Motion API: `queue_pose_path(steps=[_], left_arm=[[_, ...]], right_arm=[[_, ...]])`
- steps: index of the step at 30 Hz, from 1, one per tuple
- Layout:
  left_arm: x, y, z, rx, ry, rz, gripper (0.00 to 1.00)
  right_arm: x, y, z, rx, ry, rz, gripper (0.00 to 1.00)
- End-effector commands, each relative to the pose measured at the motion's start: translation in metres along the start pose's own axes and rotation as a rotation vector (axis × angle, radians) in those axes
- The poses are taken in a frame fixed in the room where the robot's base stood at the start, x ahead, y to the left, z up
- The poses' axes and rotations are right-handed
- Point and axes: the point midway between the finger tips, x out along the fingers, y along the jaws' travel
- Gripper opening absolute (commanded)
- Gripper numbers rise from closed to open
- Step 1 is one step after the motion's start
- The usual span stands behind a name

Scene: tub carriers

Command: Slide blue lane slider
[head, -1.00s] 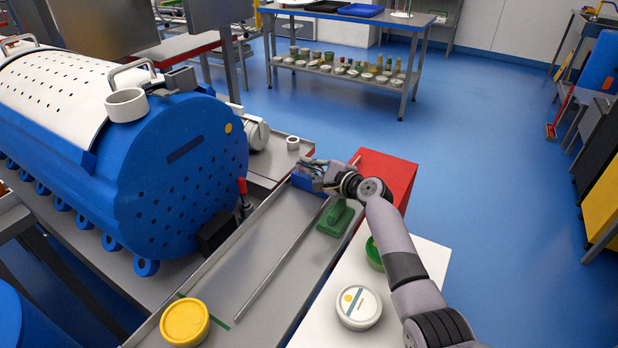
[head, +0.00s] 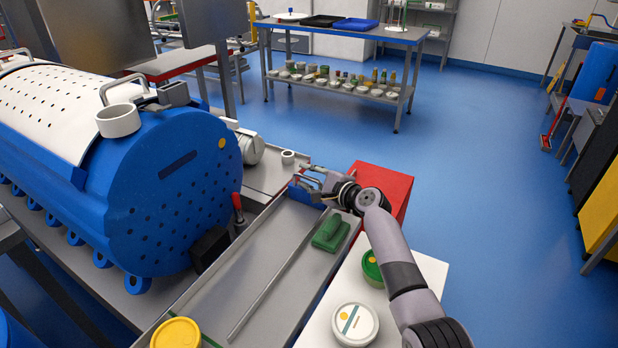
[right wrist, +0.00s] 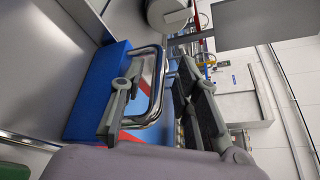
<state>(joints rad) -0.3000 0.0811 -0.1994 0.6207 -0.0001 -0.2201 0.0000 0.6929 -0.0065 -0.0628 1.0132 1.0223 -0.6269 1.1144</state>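The blue lane slider (head: 305,193) sits at the far end of the grey lane tray (head: 232,268). In the right wrist view the slider's blue block (right wrist: 92,92) carries a bent metal handle (right wrist: 157,92). My right gripper (head: 313,177) is at the slider. Its fingers are apart in the right wrist view (right wrist: 160,104), one on each side of the handle's bar, with a visible gap and no clear grip. A green slider (head: 329,233) lies in the other lane, right of the thin metal divider (head: 277,277). My left gripper is not in view.
A big blue perforated drum (head: 182,200) stands left of the tray. A yellow-lidded tub (head: 176,334) is at the near end. A red box (head: 385,180) is beyond my gripper.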

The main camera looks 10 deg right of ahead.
Motion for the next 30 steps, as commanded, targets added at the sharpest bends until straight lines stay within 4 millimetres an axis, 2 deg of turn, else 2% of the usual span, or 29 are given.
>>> queue_pose_path(steps=[7,11,14,30], left_arm=[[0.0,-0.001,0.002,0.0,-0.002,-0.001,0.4],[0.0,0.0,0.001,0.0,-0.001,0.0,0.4],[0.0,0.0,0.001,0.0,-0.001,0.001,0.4],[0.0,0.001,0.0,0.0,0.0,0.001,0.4]], right_arm=[[-0.001,0.001,0.001,0.0,-0.001,0.001,0.3],[-0.009,0.001,0.0,0.0,-0.001,0.0,0.3],[-0.021,0.002,0.0,0.0,-0.001,0.001,0.3],[-0.106,0.001,-0.001,-0.001,0.001,0.001,0.3]])
